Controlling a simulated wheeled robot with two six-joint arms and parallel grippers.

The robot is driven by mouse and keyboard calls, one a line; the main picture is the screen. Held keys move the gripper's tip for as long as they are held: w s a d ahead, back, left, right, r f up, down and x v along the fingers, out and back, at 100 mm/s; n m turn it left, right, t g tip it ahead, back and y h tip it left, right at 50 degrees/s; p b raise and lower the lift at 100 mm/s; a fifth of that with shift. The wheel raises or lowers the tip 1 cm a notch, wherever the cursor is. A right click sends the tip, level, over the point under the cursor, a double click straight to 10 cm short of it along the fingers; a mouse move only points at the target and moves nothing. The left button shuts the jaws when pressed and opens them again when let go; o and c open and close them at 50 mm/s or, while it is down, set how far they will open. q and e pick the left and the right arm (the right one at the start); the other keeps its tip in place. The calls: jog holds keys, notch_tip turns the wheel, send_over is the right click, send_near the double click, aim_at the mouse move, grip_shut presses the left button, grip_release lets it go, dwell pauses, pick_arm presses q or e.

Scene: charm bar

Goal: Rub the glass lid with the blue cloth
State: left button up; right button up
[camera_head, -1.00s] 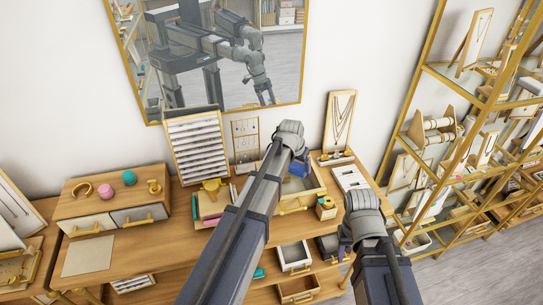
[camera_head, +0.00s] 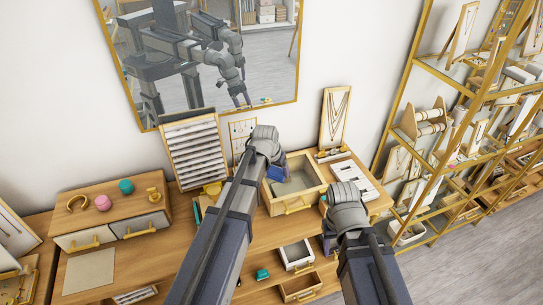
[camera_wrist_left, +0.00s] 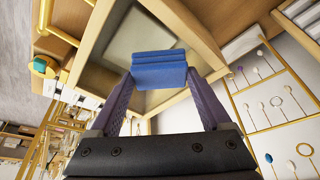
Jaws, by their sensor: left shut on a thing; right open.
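The glass lid (camera_head: 297,184) is the pane in the top of a wooden box on the table, right of centre in the head view. It also fills the upper middle of the left wrist view (camera_wrist_left: 130,37). My left gripper (camera_wrist_left: 160,85) is shut on the folded blue cloth (camera_wrist_left: 159,68), which lies over or against the lid; I cannot tell whether it touches the glass. In the head view the cloth (camera_head: 275,173) shows at the lid's left side, beside my left gripper (camera_head: 270,160). My right gripper (camera_head: 335,228) is open, in front of the table's right part; its fingers are mostly hidden.
A white compartment tray (camera_head: 358,182) sits right of the box. A slatted ring display (camera_head: 195,152) and an earring board (camera_head: 243,132) stand behind on the left. A drawer box (camera_head: 130,213) is further left. A gold-framed shelf (camera_head: 408,75) stands at the right.

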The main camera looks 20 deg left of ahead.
pick_arm(q)
jog(key=shift+a+r+p, duration=0.2)
jog(key=shift+r+p, duration=0.45)
jog(key=shift+p, duration=0.05)
jog(key=r+p, duration=0.2)
jog(key=shift+d+r, duration=0.3)
jog(key=shift+a+r+p, duration=0.2)
jog(key=shift+r+p, duration=0.9)
jog(key=shift+p, duration=0.15)
jog(key=shift+r+p, duration=0.8)
jog(key=shift+d+f, duration=0.1)
